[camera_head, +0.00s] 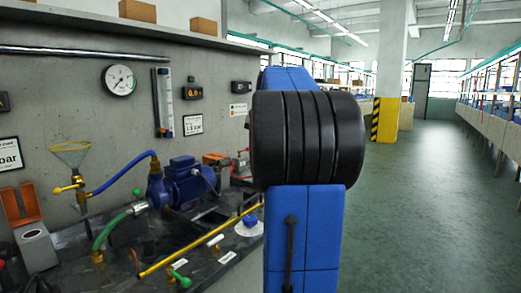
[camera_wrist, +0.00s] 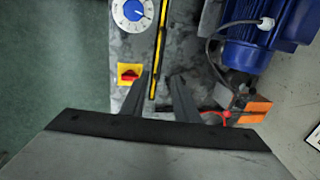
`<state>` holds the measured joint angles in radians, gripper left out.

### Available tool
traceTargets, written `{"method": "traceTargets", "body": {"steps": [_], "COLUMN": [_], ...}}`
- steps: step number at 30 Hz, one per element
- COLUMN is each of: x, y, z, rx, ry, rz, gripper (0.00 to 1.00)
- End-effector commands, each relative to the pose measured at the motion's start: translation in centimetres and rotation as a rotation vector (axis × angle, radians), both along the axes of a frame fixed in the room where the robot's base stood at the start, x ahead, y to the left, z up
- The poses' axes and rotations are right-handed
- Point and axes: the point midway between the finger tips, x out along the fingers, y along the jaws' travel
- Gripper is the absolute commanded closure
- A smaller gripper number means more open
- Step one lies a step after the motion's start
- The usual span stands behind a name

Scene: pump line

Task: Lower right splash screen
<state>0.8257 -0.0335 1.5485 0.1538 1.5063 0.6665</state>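I cannot clearly make out a splash screen on the right. An orange and grey part (camera_head: 213,158) stands behind the blue pump motor (camera_head: 183,185) in the head view, partly hidden. In the wrist view, an orange block (camera_wrist: 256,104) lies beside the blue motor (camera_wrist: 250,45), right of my gripper; I cannot tell if it belongs to a screen. My gripper (camera_wrist: 161,78) shows two dark fingers apart with nothing held between them, over the bench edge near a yellow rod (camera_wrist: 158,50). In the head view my arm hides the gripper and the right end of the bench.
A red switch on a yellow plate (camera_wrist: 130,74) and a blue-faced dial (camera_wrist: 132,10) are left of the fingers. Upright orange plates (camera_head: 20,205) stand at far left. Hoses, a yellow pipe (camera_head: 165,262) and a funnel (camera_head: 72,152) crowd the bench. Green floor (camera_head: 430,200) is clear at right.

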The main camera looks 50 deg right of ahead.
Motion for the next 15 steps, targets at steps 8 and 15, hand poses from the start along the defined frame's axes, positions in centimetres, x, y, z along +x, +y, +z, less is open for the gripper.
{"method": "traceTargets", "body": {"steps": [8, 15], "x": [-0.7, -0.8], "y": [-0.1, -0.1], "z": [3.5, 4.2], "rx": [0.000, 0.000], "ry": [0.000, 0.000], "rz": [0.000, 0.000], "gripper": [0.72, 0.72]}}
